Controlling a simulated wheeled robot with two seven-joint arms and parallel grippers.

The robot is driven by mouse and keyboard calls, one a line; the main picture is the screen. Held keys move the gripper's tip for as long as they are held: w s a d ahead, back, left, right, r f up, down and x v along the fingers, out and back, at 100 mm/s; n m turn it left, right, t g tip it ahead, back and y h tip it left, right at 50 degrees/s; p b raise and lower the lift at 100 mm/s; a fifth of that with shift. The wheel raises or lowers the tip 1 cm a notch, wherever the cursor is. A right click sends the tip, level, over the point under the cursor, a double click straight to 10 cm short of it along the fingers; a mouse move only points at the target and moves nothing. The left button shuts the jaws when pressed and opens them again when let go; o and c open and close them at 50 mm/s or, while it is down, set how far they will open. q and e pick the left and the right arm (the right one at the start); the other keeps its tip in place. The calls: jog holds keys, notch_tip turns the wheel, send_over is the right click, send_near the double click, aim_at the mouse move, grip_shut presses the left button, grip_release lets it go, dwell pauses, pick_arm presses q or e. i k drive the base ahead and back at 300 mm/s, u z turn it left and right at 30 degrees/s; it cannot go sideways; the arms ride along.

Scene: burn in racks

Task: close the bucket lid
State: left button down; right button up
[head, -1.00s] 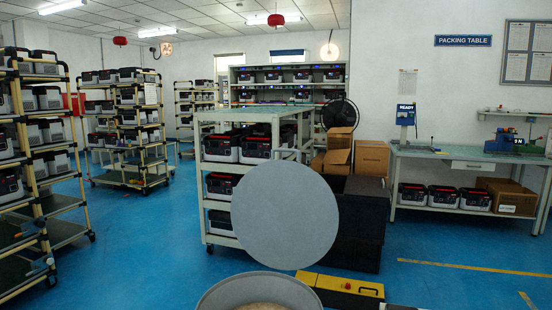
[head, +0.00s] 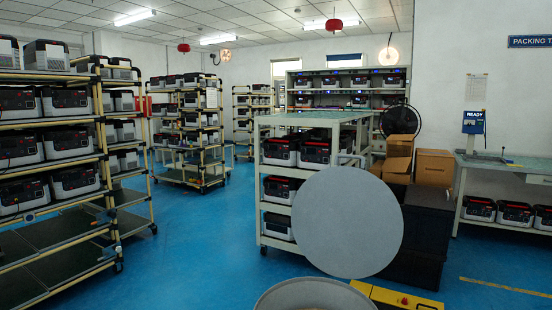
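The bucket (head: 272,299) is grey and round, at the bottom edge of the head view. Only its upper rim and a bit of its pale inside show; the rest is cut off by the frame. Its lid (head: 347,222) is a flat grey disc standing up, raised open above the far right side of the bucket. A small handle (head: 352,160) shows at the lid's top edge. How the lid joins the bucket is not clear. Neither of my grippers is in view.
A yellow box (head: 403,296) with a red button is right of the bucket. Behind the lid stand a dark bin (head: 424,235), cardboard boxes (head: 434,167) and a metal shelf cart (head: 259,190). Racks (head: 75,180) fill the left. Blue floor (head: 190,250) is clear between.

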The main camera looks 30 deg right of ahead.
aim_at(346, 222)
jog(key=i, duration=3.05)
jog(key=z, duration=3.55)
